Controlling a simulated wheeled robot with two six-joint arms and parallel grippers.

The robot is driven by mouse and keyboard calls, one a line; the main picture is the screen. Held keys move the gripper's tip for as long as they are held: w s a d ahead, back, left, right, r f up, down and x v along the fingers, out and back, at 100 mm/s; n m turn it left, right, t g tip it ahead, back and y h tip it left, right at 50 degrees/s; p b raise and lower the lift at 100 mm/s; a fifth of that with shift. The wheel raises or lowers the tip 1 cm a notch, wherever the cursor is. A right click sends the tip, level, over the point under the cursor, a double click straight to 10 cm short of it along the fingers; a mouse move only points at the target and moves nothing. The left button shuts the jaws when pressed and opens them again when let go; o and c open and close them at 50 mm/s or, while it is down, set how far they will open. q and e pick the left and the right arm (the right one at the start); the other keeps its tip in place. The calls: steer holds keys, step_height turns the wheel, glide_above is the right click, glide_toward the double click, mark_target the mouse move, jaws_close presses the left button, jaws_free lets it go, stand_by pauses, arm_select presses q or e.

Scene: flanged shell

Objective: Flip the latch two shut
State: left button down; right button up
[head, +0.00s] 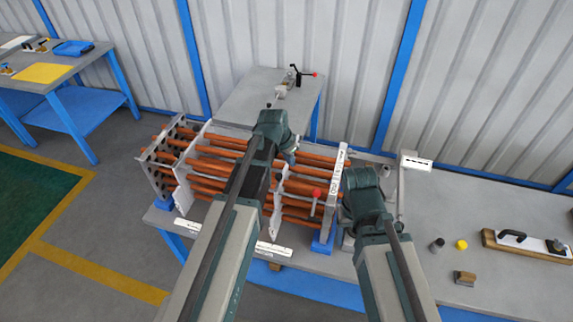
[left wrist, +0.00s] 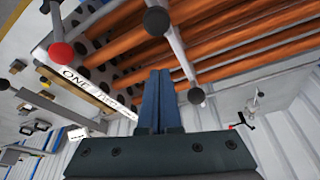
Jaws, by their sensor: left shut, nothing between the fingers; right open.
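A bundle of copper-coloured tubes (head: 215,165) runs through pale upright plates on the grey bench. A latch handle with a red knob (head: 315,193) stands at its right part, between my two arms; a red knob also shows in the left wrist view (left wrist: 60,52). Dark round knobs (left wrist: 196,96) are near the fingers. A plate label (left wrist: 85,88) begins "ONE"; the rest is unclear, so I cannot tell which latch is two. My left gripper (head: 291,157) is shut and empty, over the bundle; its fingers (left wrist: 158,100) are together. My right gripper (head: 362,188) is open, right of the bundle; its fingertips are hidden.
A smaller table (head: 245,100) behind holds a clamp with a red tip (head: 314,74). On the bench at right are a yellow cap (head: 461,244), a small brown block (head: 465,278) and a board with a black handle (head: 500,243). Bare bench lies between them.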

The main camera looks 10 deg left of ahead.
arm_select(q)
steer(key=p+v, duration=0.7)
steer(key=v, duration=0.2)
steer(key=shift+s+r, duration=0.2)
steer(key=shift+s, duration=0.1)
arm_select(e)
step_height(320, 180, up, 9)
steer(key=shift+s, duration=0.15)
steer(key=shift+f, duration=0.1)
arm_select(q)
steer(key=s+d+f+g+y+b, duration=0.1)
steer(key=s+d+f+b, duration=0.2)
steer(key=s+f+b, duration=0.3)
steer(key=s+d+f+g+y+b, duration=0.1)
steer(key=s+d+f+b, duration=0.3)
steer(key=s+f+b, duration=0.2)
steer(key=s+d+f+n+g+y+b, duration=0.1)
steer(key=s+d+f+b, duration=0.3)
steer(key=s+f+b, duration=0.3)
step_height(320, 180, down, 2)
steer(key=shift+d+f+g, duration=0.1)
steer(key=shift+d+g, duration=0.15)
steer(key=shift+g, duration=0.15)
arm_select(e)
step_height(320, 180, down, 20)
